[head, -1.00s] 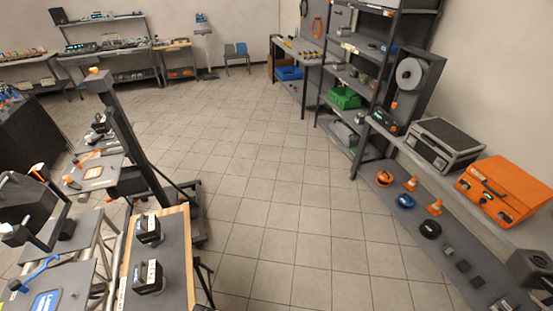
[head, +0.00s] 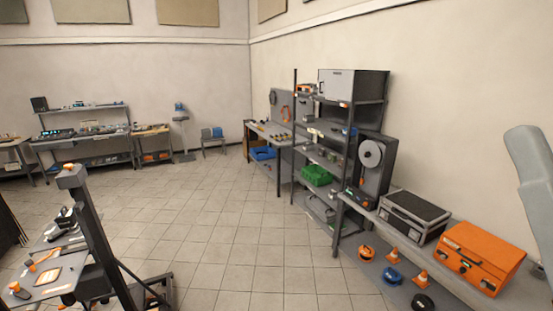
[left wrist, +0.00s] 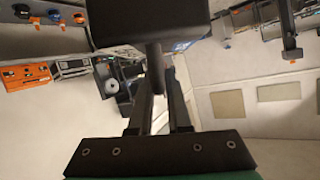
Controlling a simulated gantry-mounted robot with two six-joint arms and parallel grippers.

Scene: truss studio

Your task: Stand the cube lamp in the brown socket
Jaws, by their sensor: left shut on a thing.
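In the left wrist view my left gripper (left wrist: 160,82) is shut on a dark stem below a black box-shaped head, which I take to be the cube lamp (left wrist: 148,22). The lamp's box fills the top middle of that view and its far end is cut off by the frame. The stem lies between the two fingers. Neither the left gripper nor the lamp shows in the head view. The brown socket is not to be made out in either view now. My right gripper is not in view.
In the head view a shelf rack (head: 349,105) and a low bench with an orange case (head: 480,255) and a grey case (head: 413,215) line the right wall. A dark post stand (head: 92,235) stands at lower left. The tiled floor (head: 220,220) between is clear.

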